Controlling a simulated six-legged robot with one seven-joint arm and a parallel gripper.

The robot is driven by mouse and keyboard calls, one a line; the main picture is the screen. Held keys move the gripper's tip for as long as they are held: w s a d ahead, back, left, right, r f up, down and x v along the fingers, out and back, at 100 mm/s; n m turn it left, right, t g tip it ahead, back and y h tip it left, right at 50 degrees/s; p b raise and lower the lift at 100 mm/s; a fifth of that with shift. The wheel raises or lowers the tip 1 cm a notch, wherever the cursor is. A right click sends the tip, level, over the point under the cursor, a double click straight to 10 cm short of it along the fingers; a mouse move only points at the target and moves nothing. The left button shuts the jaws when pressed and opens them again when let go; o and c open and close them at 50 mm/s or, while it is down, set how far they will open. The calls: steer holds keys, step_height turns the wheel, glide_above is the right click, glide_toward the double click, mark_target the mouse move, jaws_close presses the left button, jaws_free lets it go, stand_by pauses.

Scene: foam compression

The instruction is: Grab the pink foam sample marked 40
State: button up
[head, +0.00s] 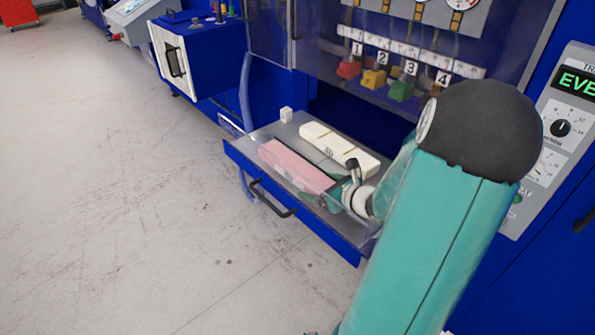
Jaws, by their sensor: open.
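The pink foam sample (294,166) is a long block lying in the open drawer (258,142), along its front side. A small dark mark shows on its side, too small to read. My gripper (338,192) is at the right end of the pink block, low over the drawer. It is open. My wrist and arm come in from the right and hide part of the fingers and the drawer's right end. I cannot tell whether the fingers touch the block.
Cream foam blocks (340,148) lie behind the pink one in the drawer. The drawer's front has a black handle (271,199). Numbered coloured blocks (374,79) stand in the blue machine behind. The floor (120,180) at left is clear.

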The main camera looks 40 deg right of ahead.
steer(key=c, duration=1)
steer(key=shift+r, duration=0.1)
steer(key=shift+c, duration=0.2)
